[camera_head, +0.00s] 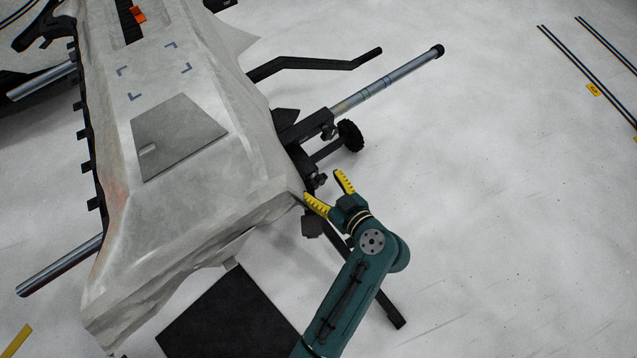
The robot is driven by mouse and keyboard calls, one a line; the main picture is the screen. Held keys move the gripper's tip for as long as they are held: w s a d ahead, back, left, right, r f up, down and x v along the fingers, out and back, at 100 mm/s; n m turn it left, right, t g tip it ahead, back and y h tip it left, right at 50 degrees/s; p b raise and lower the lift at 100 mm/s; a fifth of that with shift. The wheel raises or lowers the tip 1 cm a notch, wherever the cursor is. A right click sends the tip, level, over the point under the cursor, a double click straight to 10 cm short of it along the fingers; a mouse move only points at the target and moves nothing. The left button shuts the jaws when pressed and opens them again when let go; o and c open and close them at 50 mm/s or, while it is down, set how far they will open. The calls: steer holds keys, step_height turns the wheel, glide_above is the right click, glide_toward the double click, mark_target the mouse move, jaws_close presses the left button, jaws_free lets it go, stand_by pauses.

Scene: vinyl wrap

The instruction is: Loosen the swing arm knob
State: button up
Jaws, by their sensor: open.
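My gripper (322,184) has two yellow fingers spread apart, at the end of my teal arm. It is open, beside the near right corner of the wrapped load. A small dark knob-like part (319,179) on the black bracket shows between and just beyond the fingertips. I cannot tell if they touch it. A larger round black knob (351,135) with a ridged rim sits farther off on a short arm, clear of the fingers. I cannot tell for certain which of the two is the swing arm knob.
A large frame covered in pale, crumpled wrap (205,205) fills the left. A grey metal bar (390,83) with a black end and a bent black bar (315,64) stick out to the right. A black leg runs under my arm.

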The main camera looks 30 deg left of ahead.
steer(key=shift+x, duration=1.15)
steer(key=c, duration=1.2)
